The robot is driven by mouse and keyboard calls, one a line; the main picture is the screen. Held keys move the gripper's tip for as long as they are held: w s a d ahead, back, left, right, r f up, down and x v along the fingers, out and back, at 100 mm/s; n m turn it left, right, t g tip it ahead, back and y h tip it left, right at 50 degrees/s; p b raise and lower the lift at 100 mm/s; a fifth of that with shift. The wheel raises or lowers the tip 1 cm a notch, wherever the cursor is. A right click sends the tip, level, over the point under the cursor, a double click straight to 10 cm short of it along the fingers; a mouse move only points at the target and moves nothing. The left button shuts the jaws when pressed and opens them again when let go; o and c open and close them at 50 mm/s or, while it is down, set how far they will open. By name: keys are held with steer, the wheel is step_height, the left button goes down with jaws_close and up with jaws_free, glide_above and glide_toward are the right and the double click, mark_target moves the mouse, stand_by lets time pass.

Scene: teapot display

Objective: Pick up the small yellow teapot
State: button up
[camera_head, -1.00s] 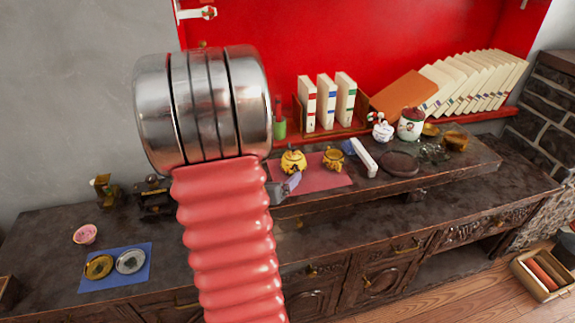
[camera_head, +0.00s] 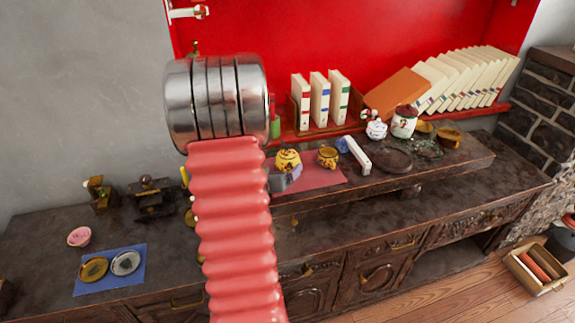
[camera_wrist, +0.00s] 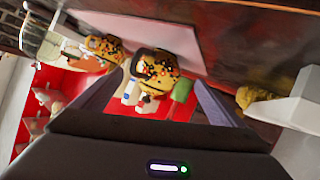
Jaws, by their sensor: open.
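The small yellow teapot (camera_head: 287,160) with dark patterning stands at the left end of a pink mat (camera_head: 318,178) on the raised shelf of the dark cabinet. My gripper (camera_head: 288,178) is just in front of it, partly hidden behind my arm. In the wrist view, the teapot (camera_wrist: 157,72) appears between the two spread fingers of my gripper (camera_wrist: 161,78), beyond their tips. The view is tilted. The fingers are open and hold nothing; I cannot tell whether either touches the teapot.
A second yellow pot (camera_head: 327,157) stands just right of the teapot. A white block (camera_head: 356,153), a white pot (camera_head: 376,129) and a lidded jar (camera_head: 404,122) stand farther right. Binders (camera_head: 320,100) stand behind.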

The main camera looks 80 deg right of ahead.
mark_target(284, 166)
steer(key=shift+d+f, duration=0.2)
steer(key=shift+d, duration=0.35)
steer(key=shift+x, duration=2.6)
steer(key=shift+s+r, duration=0.1)
steer(key=shift+s, duration=0.05)
steer(key=shift+c, duration=0.2)
steer(key=c, duration=1.3)
steer(key=shift+r, duration=0.1)
steer(key=shift+r, duration=4.95)
